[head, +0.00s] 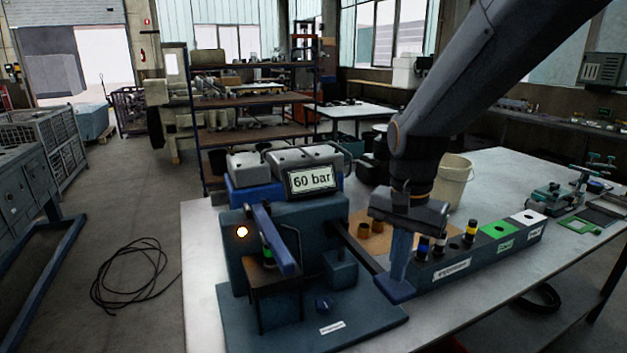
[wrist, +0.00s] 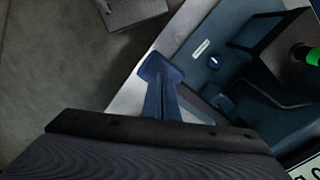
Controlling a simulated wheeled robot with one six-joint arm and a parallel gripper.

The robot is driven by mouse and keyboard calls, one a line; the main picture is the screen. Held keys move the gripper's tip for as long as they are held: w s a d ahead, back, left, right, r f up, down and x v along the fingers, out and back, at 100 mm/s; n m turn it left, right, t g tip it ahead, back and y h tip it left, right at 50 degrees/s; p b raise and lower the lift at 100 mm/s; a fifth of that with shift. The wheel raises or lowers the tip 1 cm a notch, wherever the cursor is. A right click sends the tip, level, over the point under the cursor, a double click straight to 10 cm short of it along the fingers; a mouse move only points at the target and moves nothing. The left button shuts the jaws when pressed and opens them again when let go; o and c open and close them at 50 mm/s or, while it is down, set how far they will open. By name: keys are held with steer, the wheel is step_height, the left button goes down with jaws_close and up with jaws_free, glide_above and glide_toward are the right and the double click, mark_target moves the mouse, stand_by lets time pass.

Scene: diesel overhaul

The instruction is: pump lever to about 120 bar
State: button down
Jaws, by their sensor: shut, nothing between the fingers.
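The blue-grey pump bench (head: 330,325) stands on the table, and its display (head: 311,181) reads 60 bar. A dark bar (head: 356,246), seemingly the pump lever, slopes down to the right from the pump's side toward my gripper. Its far end is hidden behind my fingers, so I cannot tell if they touch it. My gripper (head: 395,289) points down to the right of the pump, its blue fingers shut and empty. The shut fingers also show in the wrist view (wrist: 161,69), beside the pump's base plate (wrist: 205,50).
A blue slanted bar (head: 275,240) and a small stand (head: 275,290) with a green-banded part are at the pump's front. A lit lamp (head: 242,231) is beside them. A long rack (head: 480,255) with several parts lies right of my gripper. A bucket (head: 453,180) stands behind.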

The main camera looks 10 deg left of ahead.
mark_target(393, 287)
stand_by(0.3)
steer(key=shift+w+a+f+b, duration=0.1)
steer(key=shift+f+b, duration=0.55)
steer(key=shift+f, duration=0.85)
steer(key=shift+w+a+f+b, duration=0.1)
steer(key=shift+f+b, duration=0.55)
steer(key=shift+f, duration=0.85)
steer(key=r+p, duration=0.1)
steer(key=r, duration=0.1)
steer(key=r+p, duration=0.4)
steer(key=shift+s+d, duration=0.3)
steer(key=shift+s, duration=0.1)
steer(key=shift+r, duration=0.1)
steer(key=shift+r+p, duration=1.8)
steer(key=shift+r, duration=0.1)
